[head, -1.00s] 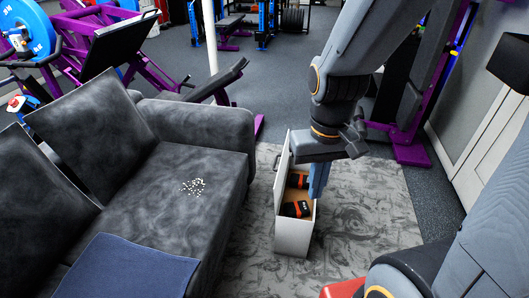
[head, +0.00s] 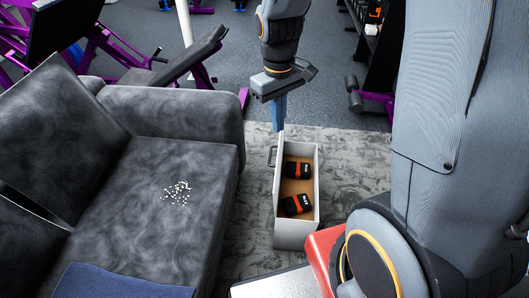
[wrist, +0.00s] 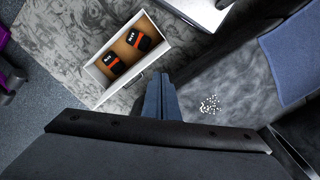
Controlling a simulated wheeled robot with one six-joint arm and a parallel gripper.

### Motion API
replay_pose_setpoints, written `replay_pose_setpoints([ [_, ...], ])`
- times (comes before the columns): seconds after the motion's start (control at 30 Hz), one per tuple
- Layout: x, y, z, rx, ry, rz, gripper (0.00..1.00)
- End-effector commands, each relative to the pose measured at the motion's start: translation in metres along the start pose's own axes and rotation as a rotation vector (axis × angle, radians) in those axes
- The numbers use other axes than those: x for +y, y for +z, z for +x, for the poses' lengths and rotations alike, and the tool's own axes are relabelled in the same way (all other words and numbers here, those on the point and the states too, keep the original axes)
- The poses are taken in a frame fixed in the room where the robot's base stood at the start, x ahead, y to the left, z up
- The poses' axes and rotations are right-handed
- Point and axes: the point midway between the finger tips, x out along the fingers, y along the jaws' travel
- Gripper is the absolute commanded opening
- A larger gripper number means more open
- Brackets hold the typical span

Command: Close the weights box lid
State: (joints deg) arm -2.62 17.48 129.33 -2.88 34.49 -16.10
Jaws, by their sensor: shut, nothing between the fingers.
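The weights box (head: 297,232) is a narrow pale box on the patterned rug, open at the top. Two black-and-orange weights, a near one (head: 296,204) and a far one (head: 298,169), lie inside. Its lid (head: 278,180) stands up along the left long side, with a dark handle (head: 271,156) on its outer face. In the wrist view the box (wrist: 153,62) is at upper left, with the handle (wrist: 133,80) along its lower edge. My gripper (head: 279,125) is shut and empty, pointing down by the far left end of the box; its fingers (wrist: 160,105) appear apart from the lid.
A dark grey sofa (head: 190,155) with small white pieces (head: 177,193) and a blue cloth (head: 120,282) on it stands left of the box. A purple-framed bench (head: 195,60) is behind. Bare rug (head: 350,165) lies right of the box.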

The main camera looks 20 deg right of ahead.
Motion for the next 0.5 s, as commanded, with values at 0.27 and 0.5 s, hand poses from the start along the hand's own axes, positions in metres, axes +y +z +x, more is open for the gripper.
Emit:
replay_pose_setpoints([
  [0.27, 0.02, -0.094, 0.071, -0.031, 0.019, -0.315, 0.0],
  [0.5, 0.031, -0.159, 0.144, -0.058, 0.031, -0.576, 0.0],
])
